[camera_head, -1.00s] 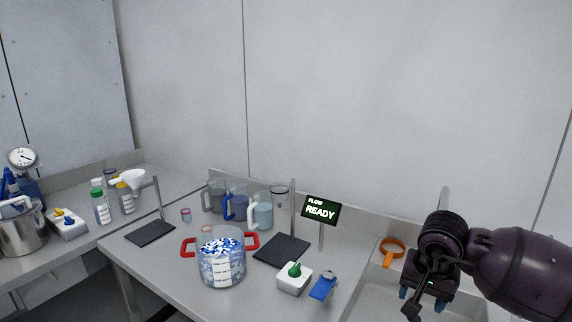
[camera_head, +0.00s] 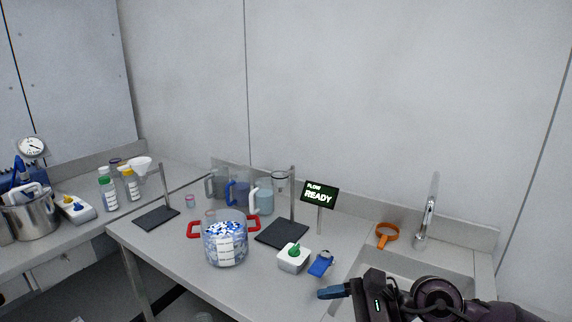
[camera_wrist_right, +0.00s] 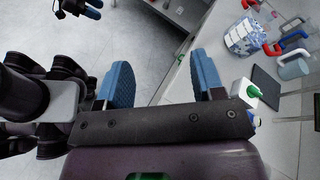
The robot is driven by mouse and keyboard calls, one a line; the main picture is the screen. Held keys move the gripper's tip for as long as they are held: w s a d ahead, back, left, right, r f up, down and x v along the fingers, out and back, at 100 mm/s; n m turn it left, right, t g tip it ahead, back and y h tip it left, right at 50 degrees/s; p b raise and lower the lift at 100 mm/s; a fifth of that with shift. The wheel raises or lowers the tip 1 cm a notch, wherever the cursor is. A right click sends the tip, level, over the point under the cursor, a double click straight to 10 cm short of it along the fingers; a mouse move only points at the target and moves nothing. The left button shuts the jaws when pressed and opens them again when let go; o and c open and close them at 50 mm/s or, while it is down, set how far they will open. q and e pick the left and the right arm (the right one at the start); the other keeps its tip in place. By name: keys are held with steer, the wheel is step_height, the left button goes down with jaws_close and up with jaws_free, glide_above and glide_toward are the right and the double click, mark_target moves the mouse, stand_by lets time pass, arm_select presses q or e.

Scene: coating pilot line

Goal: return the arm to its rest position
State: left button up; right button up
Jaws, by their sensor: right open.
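My right arm shows at the lower right of the head view, its gripper (camera_head: 336,293) low in front of the bench edge and the sink. In the right wrist view the right gripper's (camera_wrist_right: 160,82) two blue fingers stand wide apart with nothing between them, over the floor beside the bench. Another dark gripper with blue fingertips, my left gripper (camera_wrist_right: 84,9), shows small at the top left of that view; its opening is too small to judge. My left arm is not in the head view.
The bench bears a clear pot with red handles (camera_head: 226,246) holding blue and white pieces, a white box with a green knob (camera_head: 293,258), a blue clip-like item (camera_head: 321,263), jugs (camera_head: 238,194) and a READY sign (camera_head: 319,195). A sink with a tap (camera_head: 426,222) lies right.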

steer(key=w+d+r+m+t+h, duration=0.1)
steer(key=d+r+m+t, duration=0.25)
steer(key=m+t, duration=0.7)
steer(key=w+d+r+m+t, duration=0.1)
steer(key=d+r+m+t, duration=0.4)
steer(key=m, duration=1)
steer(key=s+d+f+m+g+h, duration=0.1)
steer(key=s+d+f+m+h, duration=0.1)
steer(key=d+f+m+h, duration=0.55)
steer(key=s+d+f+m+h, duration=0.15)
steer(key=f+m+h, duration=0.25)
steer(key=m+h, duration=0.65)
steer(key=s+d+f+m+g+y, duration=0.1)
steer(key=s+f+m+g+y, duration=0.1)
steer(key=s+f+m+g, duration=0.65)
steer(key=s+d+f+m+g+y, duration=0.15)
steer(key=s+f+m+g, duration=0.35)
steer(key=s, duration=0.6)
steer(key=w+f+t+b, duration=0.2)
steer(key=f+b, duration=0.1)
steer(key=f, duration=0.4)
steer(key=w+f+t+y+b, duration=0.1)
steer(key=w+f+t+b, duration=0.1)
steer(key=f, duration=0.5)
steer(key=w+f+t+b, duration=0.2)
steer(key=f+t+b, duration=0.2)
steer(key=f, duration=0.4)
steer(key=shift+w+a+b, duration=0.15)
steer(key=shift+w+b, duration=0.25)
steer(key=shift+b, duration=0.15)
